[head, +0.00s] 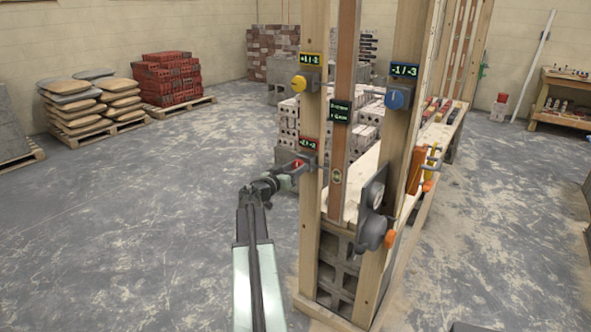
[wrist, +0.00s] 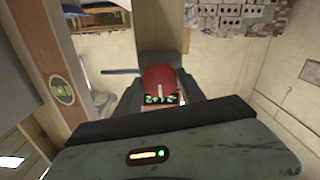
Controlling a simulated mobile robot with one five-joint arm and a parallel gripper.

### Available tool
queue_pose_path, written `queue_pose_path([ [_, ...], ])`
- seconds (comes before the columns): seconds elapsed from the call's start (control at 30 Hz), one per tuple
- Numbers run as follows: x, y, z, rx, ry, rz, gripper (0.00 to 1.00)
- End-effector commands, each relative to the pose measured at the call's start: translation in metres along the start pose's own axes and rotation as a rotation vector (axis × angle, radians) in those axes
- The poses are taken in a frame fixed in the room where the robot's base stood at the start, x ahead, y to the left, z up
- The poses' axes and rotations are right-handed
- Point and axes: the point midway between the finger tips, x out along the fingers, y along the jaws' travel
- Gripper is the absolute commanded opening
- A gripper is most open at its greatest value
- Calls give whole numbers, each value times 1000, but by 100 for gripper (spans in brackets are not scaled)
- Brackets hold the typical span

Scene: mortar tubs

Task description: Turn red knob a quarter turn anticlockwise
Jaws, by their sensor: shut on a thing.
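The red knob (head: 298,163) sits on the near face of the left wooden post, under a red-framed display (head: 309,145) with small green characters. In the wrist view the red knob (wrist: 158,78) is round, with a pale pointer line on its face. My gripper (head: 293,170) reaches the knob from the left and front. In the wrist view my gripper (wrist: 160,90) has a dark finger on each side of the knob and is shut on it. The fingers partly hide the knob's sides and its mount.
A yellow knob (head: 299,83) is higher on the same post. A blue knob (head: 397,98) is on the right post, with a grey plate and orange knob (head: 389,239) lower down. Concrete blocks (head: 337,270) stand between the posts.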

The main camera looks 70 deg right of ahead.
Motion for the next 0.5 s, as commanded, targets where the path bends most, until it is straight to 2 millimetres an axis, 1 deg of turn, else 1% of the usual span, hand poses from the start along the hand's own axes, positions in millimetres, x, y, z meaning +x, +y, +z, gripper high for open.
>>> queue_pose_path([
  [0.27, 0, 0, 0, -163, -1, 1, 6],
  [0.5, -1, -1, 1, -385, 0, 1, 6],
])
